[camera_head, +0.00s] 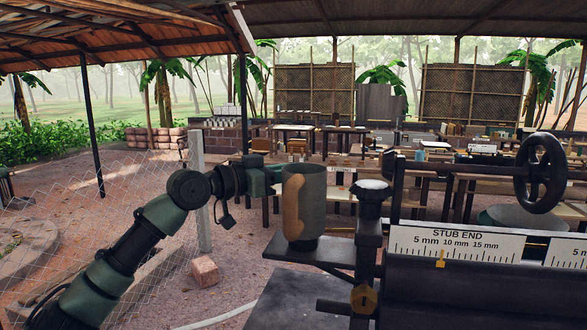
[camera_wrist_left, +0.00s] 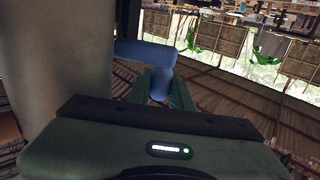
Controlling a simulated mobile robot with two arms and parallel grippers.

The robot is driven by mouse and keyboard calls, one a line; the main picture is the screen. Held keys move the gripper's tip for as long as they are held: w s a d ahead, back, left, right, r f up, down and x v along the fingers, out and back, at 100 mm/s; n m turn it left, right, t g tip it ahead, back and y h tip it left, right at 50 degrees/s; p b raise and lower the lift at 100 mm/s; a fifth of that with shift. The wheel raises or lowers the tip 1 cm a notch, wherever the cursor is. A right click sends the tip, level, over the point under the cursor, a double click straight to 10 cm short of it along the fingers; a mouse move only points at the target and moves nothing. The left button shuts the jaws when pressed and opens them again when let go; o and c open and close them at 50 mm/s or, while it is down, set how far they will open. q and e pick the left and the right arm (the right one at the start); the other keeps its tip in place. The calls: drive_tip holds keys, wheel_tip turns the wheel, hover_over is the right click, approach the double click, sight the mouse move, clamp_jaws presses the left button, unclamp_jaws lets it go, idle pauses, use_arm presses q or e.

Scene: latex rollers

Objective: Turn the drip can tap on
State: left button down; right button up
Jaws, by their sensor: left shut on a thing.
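The drip can (camera_head: 313,205) is a grey upright cylinder with an orange-brown patch, on a small dark shelf beside the roller machine. My left gripper (camera_head: 272,176) reaches it from the left, at the upper part of its far side, partly hidden by the can. In the left wrist view the can's grey wall (camera_wrist_left: 60,60) fills the left side. There my left gripper (camera_wrist_left: 160,92) is shut on a blue-grey bent piece, which looks like the tap (camera_wrist_left: 143,53); it sticks out beside the can. The tap is hidden in the head view. My right gripper is not in view.
The dark shelf (camera_head: 275,250) carries the can. A post with a pale round top (camera_head: 371,184) stands just right of it. The roller machine with a black handwheel (camera_head: 540,173) and a "STUB END" scale (camera_head: 455,243) fills the right. A brick (camera_head: 205,272) lies on the ground.

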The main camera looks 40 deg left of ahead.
use_arm(q)
drive_tip(key=m+h, duration=0.1)
drive_tip(key=h, duration=0.1)
drive_tip(key=w+m+g+h+p, duration=0.1)
drive_tip(key=shift+w+r+g+h, duration=0.1)
drive_tip(key=shift+r+g+h, duration=0.1)
drive_tip(key=shift+g+h, duration=0.15)
drive_tip(key=shift+w+d+f+m+g+h+p, duration=0.2)
drive_tip(key=shift+m+g+h+p, duration=0.2)
drive_tip(key=shift+m+h, duration=0.45)
drive_tip(key=c, duration=1.5)
unclamp_jaws()
drive_tip(key=shift+c, duration=0.2)
drive_tip(key=shift+s+a+f+b, duration=0.1)
drive_tip(key=shift+s+a+b, duration=0.1)
drive_tip(key=shift+b, duration=0.1)
drive_tip(key=b+v, duration=0.4)
drive_tip(key=v, duration=0.3)
